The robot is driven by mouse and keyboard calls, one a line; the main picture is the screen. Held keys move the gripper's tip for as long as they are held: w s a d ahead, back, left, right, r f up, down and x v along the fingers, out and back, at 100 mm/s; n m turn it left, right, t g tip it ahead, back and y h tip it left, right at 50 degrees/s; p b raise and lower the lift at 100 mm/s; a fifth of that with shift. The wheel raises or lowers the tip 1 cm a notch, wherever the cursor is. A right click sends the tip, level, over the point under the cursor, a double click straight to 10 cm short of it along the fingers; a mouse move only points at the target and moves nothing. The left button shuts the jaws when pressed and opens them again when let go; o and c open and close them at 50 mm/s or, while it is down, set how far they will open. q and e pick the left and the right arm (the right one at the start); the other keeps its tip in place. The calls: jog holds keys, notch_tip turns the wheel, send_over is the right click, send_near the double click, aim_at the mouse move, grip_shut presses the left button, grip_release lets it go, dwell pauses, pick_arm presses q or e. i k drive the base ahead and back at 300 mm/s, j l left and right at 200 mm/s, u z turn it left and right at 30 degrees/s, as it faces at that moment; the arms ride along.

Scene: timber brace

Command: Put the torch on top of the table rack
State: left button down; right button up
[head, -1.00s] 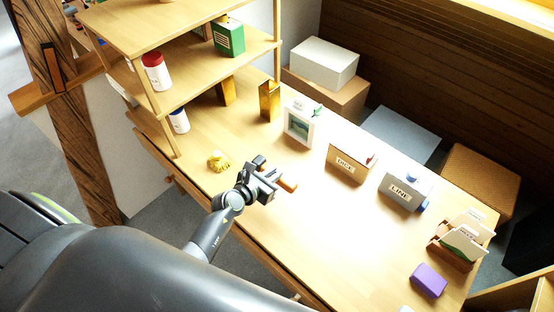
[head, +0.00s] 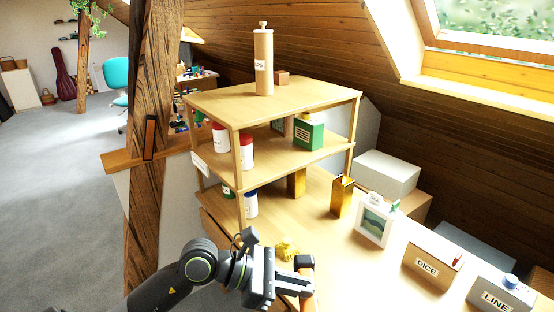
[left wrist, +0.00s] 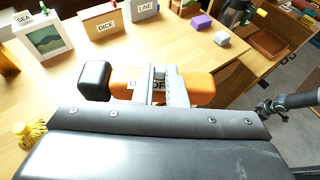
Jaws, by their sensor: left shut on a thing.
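The torch, an orange body with a dark end, is held in my left gripper (head: 290,284). In the left wrist view the torch (left wrist: 203,88) lies crosswise between the fingers (left wrist: 165,85), which partly cover its label. In the head view the torch (head: 306,288) shows at the gripper's right, over the table's front part. The table rack (head: 272,97) is a wooden unit with several levels, standing behind and above the gripper. A dark arm end, seemingly my right gripper (left wrist: 268,107), shows small at the right of the left wrist view; its jaws are unclear.
On the rack top stand a tall wooden mill (head: 263,60) and a small brown block (head: 282,77); its front and right are bare. Jars and a green box (head: 308,134) fill lower shelves. A timber post (head: 155,160) stands left. A yellow item (head: 287,248) lies near the gripper.

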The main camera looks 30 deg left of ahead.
aim_at(237, 106)
jog(key=j+z, duration=0.1)
jog(key=j, duration=0.6)
jog(key=j+z, duration=0.15)
jog(key=j, duration=0.55)
jog(key=k+j+z, duration=0.1)
jog(key=j, duration=0.6)
